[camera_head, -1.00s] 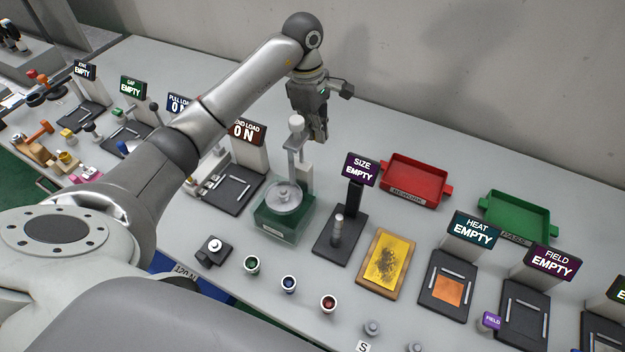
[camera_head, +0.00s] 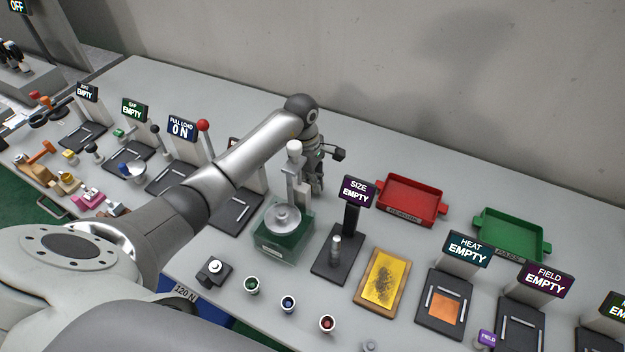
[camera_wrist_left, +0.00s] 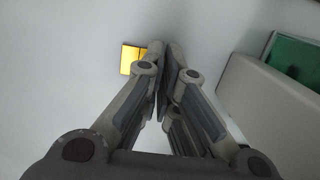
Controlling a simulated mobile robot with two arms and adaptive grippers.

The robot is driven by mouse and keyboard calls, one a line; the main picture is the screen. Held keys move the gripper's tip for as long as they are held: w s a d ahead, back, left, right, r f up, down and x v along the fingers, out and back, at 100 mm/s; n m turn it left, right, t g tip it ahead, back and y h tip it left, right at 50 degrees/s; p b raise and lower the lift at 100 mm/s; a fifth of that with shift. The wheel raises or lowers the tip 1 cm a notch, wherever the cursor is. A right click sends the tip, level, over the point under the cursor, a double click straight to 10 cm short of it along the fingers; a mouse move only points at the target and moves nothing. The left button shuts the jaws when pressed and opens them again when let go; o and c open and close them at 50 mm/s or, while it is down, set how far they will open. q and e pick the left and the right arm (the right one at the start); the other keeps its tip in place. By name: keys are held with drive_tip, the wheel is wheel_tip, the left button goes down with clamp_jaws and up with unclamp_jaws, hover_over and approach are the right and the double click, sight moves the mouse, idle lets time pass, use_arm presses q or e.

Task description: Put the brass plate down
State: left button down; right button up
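A small yellow-gold square, which looks like the brass plate (camera_wrist_left: 130,62), shows in the left wrist view just left of my left fingertips. It appears to lie on the pale surface, with its right side against or behind the left finger. I do not see it in the head view, where the green-based stand may hide it. My left gripper (camera_head: 315,190) points down behind that stand. In the wrist view the fingers (camera_wrist_left: 166,55) come together at the tips, with no plate visible between the pads. My right gripper is not in view.
The green-based stand (camera_head: 270,247) with a round pan is close in front of my left gripper. The SIZE station (camera_head: 325,263), a red tray (camera_head: 445,209) and a green tray (camera_head: 546,249) are to the right. Bare table lies behind the stand.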

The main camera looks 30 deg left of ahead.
use_arm(q)
drive_tip(key=shift+f, duration=0.25)
drive_tip(key=c, duration=1.6)
unclamp_jaws()
drive_tip(key=shift+r, duration=0.15)
drive_tip(key=shift+c, duration=0.2)
